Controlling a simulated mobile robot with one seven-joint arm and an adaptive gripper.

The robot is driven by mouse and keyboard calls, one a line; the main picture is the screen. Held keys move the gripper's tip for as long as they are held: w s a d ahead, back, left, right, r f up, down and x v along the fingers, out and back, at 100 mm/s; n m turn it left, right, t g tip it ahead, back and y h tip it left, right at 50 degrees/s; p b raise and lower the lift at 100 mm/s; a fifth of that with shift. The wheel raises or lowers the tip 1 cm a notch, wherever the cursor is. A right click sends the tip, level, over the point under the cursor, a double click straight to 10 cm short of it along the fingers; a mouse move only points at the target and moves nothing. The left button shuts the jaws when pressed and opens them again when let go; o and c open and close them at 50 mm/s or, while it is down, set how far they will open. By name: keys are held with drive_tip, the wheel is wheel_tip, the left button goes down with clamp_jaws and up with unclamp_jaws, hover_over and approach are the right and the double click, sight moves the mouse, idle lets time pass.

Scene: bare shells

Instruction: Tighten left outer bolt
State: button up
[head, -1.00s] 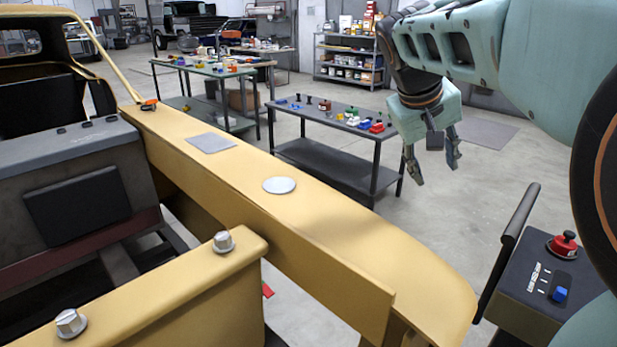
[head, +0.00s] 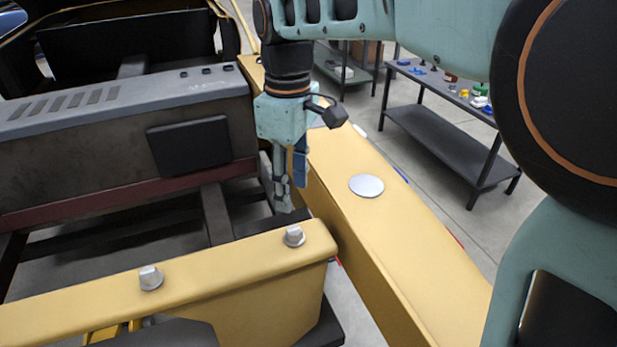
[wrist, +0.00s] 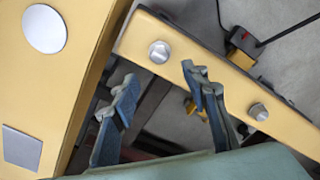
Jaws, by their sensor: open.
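Two silver hex bolts stand on the yellow cross beam (head: 220,262). One bolt (head: 294,236) is near the beam's right end and the other bolt (head: 150,278) is farther left. Which of them the task means, I cannot tell. In the wrist view the right-end bolt (wrist: 159,52) is just beyond the fingertips, and the other bolt (wrist: 258,111) is to the right. My gripper (head: 291,198) points down, open and empty, behind the right-end bolt and apart from it. Both fingers (wrist: 160,75) show in the wrist view.
A long yellow rail (head: 400,225) with a round silver plate (head: 366,186) runs close on the right of my gripper. A grey box-shaped block (head: 110,150) stands at the left. A dark table (head: 435,125) with small parts is beyond the rail.

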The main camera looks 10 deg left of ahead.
sight(294, 230)
wheel_tip(294, 230, down, 10)
drive_tip(key=shift+f, duration=0.1)
drive_tip(key=shift+c, duration=0.6)
clamp_jaws()
